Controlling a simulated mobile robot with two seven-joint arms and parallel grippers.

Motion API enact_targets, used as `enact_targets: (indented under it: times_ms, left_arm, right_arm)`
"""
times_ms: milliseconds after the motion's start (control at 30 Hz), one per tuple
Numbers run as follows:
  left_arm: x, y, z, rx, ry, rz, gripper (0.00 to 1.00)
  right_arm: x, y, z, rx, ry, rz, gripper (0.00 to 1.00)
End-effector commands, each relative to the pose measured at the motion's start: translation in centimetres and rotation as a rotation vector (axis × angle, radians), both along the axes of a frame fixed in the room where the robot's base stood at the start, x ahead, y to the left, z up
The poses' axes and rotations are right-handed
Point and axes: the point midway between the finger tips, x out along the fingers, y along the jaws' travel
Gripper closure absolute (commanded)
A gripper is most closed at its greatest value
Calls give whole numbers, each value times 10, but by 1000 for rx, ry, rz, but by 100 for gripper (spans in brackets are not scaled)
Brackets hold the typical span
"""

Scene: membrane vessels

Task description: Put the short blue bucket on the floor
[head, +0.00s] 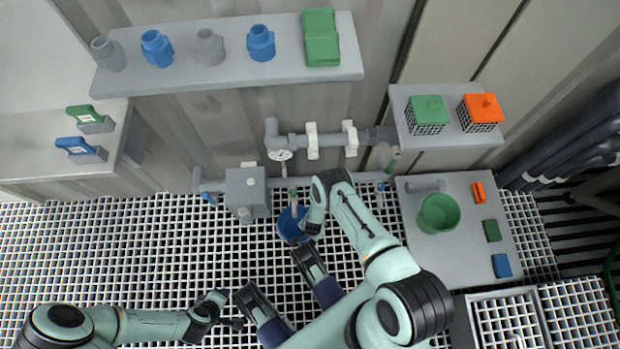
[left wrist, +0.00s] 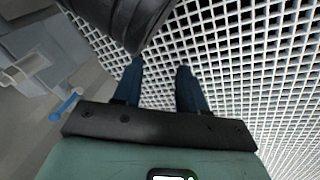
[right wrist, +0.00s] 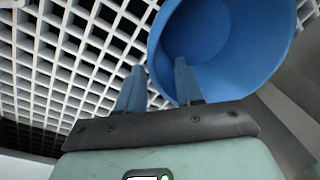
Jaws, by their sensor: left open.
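The short blue bucket (head: 287,228) is low over the white floor grating (head: 130,240), under a pipe with a green-handled tap. I cannot tell if its base touches the grating. It fills the upper right of the right wrist view (right wrist: 225,45), its round mouth facing the camera. My right gripper (head: 305,238) is at its rim. In the right wrist view, one finger lies over the bucket's inside and the other outside, with a gap between them (right wrist: 159,68). My left gripper (head: 238,323) is open and empty above the grating, at lower left; its fingers show apart in the left wrist view (left wrist: 159,66).
A grey valve box (head: 246,190) and pipework with a gauge (head: 280,155) stand just behind the bucket. A side table (head: 465,255) at the right holds a green bucket (head: 438,213) and small blocks. A wall shelf (head: 200,75) holds several jars. Grating at the left is clear.

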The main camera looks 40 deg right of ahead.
Motion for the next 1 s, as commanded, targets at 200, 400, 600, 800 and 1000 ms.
enact_targets:
  times_ms: [200, 400, 600, 800, 1000]
  left_arm:
    - [-1, -12, 31, -22, -11, -21, 58]
    - [-16, -20, 38, -41, 27, -35, 58]
    - [-19, -21, 38, -45, 38, -39, 58]
    - [-19, -21, 38, -44, 37, -39, 58]
    - [-19, -21, 38, -44, 37, -39, 58]
  right_arm:
    - [-3, -1, 48, 0, -1, -1, 64]
    - [-6, -1, 68, 0, 0, -1, 64]
    - [-7, -1, 71, 1, 0, -1, 64]
    - [-7, -1, 70, 1, 0, -1, 64]
    - [-6, -1, 70, 1, 0, 0, 64]
